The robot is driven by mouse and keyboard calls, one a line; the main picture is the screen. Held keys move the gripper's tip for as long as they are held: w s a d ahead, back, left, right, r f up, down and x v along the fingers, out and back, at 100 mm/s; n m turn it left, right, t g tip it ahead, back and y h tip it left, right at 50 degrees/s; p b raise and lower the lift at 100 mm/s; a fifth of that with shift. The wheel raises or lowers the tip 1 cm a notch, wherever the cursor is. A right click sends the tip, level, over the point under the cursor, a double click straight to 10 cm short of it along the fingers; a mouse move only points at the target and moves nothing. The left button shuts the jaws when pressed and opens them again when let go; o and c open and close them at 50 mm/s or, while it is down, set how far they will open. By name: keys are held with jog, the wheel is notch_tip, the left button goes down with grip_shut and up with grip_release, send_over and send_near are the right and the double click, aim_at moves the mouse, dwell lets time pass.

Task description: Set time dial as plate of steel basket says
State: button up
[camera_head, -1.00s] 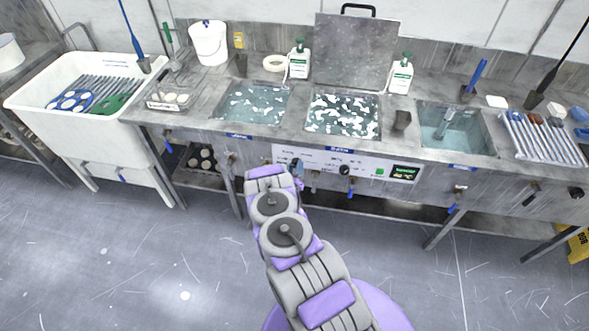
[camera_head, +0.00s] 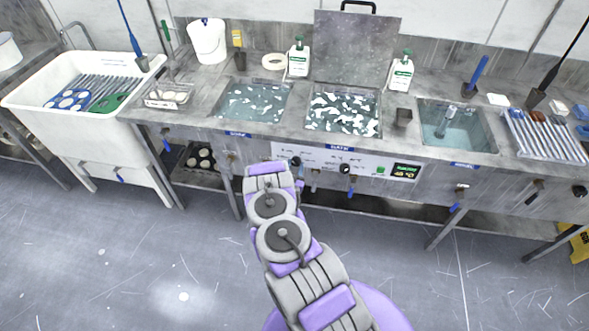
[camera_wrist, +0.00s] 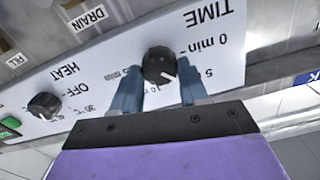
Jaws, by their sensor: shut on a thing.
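The black time dial (camera_wrist: 158,65) sits on the white control panel under the printed word TIME, which appears upside down in the wrist view. Its white pointer mark points down and right in that view, roughly between the 5 and 10 minute marks. My gripper (camera_wrist: 160,90) has its two blue fingers shut on the dial, one on each side. In the head view the dial (camera_head: 295,162) shows just above my gripper, which is mostly hidden by my arm. A steel wire basket (camera_head: 168,97) holding pale round pieces stands on the left of the counter; no plate wording is readable.
The heat dial (camera_wrist: 44,105), marked OFF, and a green button (camera_wrist: 9,124) are beside the time dial. A lit display (camera_head: 405,171) is right on the panel. Valve handles stick out along the bench front. The floor (camera_head: 130,250) before the bench is clear.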

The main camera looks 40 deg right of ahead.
jog(key=shift+f+m+b, duration=0.15)
jog(key=shift+m+b, duration=0.25)
jog(key=shift+m, duration=0.6)
jog(key=o, duration=1.1)
jog(key=shift+c, duration=0.2)
jog(key=shift+s+a, duration=0.1)
jog(key=v, duration=1.7)
jog(key=shift+p, duration=0.3)
jog(key=shift+a, duration=0.15)
